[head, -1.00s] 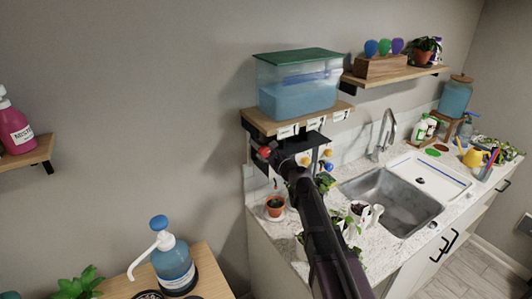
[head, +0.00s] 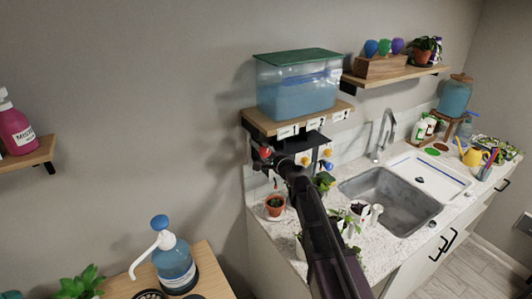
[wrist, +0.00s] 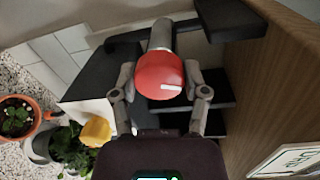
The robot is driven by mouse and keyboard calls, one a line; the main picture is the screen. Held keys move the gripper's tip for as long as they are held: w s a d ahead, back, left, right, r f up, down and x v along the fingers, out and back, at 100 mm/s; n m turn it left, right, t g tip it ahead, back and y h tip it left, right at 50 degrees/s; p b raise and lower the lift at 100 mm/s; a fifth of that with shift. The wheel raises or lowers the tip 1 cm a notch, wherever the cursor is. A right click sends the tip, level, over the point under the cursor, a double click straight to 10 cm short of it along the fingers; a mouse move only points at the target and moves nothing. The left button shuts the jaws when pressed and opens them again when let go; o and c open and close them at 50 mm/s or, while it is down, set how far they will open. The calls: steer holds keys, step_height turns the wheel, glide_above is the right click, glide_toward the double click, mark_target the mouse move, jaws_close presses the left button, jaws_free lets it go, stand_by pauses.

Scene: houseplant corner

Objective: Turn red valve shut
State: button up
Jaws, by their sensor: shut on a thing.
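The red valve (head: 265,152) is a round knob on the left of the black rack under the tank shelf. In the wrist view the red valve (wrist: 158,72) sits between both fingers, with a short white mark lying roughly crosswise on its face. My gripper (wrist: 160,88) is shut on its two sides. In the head view my gripper (head: 272,159) reaches the valve from the lower right and partly covers it. A yellow knob (head: 304,161) and a blue knob (head: 327,166) are to the right; a yellow knob (wrist: 96,130) also shows in the wrist view.
A clear tank of blue liquid (head: 298,90) stands on the wooden shelf (head: 262,122) with numbered labels above the valves. Small potted plants, including a terracotta pot (head: 274,207), stand on the counter below. The sink (head: 395,203) is to the right.

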steer(key=shift+n, duration=1.8)
steer(key=o, duration=1.1)
steer(key=shift+o, duration=0.2)
steer(key=shift+m, duration=0.3)
